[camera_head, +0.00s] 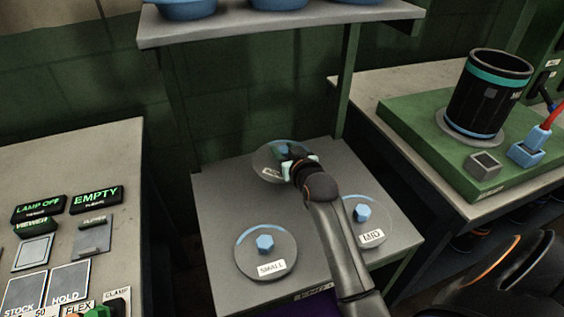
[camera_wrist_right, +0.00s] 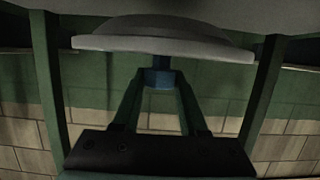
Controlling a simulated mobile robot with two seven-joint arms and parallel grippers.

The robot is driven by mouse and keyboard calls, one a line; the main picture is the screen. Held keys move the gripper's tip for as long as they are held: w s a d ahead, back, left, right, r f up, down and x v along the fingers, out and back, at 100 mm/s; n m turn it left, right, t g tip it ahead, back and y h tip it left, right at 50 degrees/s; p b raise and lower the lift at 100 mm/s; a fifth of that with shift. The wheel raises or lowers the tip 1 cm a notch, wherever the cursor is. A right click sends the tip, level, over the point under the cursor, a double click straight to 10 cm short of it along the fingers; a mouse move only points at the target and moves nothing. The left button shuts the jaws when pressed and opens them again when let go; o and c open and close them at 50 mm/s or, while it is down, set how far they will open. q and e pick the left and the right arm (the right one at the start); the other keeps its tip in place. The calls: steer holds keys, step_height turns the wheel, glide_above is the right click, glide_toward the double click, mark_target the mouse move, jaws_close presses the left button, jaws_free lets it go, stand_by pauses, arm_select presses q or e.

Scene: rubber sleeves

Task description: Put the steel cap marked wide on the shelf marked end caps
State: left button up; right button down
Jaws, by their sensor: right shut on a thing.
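A round steel cap (camera_head: 268,157) is at the back of the low grey shelf (camera_head: 215,200); its label is partly covered and I cannot read it fully. My right gripper (camera_head: 298,160) is shut on this cap's blue hex knob, and its hand hides part of the disc. In the right wrist view the fingers (camera_wrist_right: 158,85) close on the knob (camera_wrist_right: 158,76) beside the pale disc (camera_wrist_right: 160,46). I cannot tell whether the disc touches the shelf. The shelf's front label is too blurred to read surely. My left gripper is not in view.
A cap marked SMALL (camera_head: 252,243) lies front left on the low shelf, and one marked MID (camera_head: 380,222) lies right, partly behind my arm. An upper shelf (camera_head: 290,25) holds blue containers. A panel bench (camera_head: 110,150) stands left; a green board (camera_head: 420,130) with a black cylinder (camera_head: 485,95) is right.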

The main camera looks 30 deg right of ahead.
steer(key=f, duration=0.3)
steer(key=shift+w+a+b, duration=0.15)
steer(key=shift+w+b, duration=0.1)
steer(key=shift+b, duration=0.05)
steer(key=shift+f, duration=0.25)
steer(key=shift+f, duration=0.15)
steer(key=shift+c, duration=2.2)
jaws_free()
steer(key=shift+s, duration=0.1)
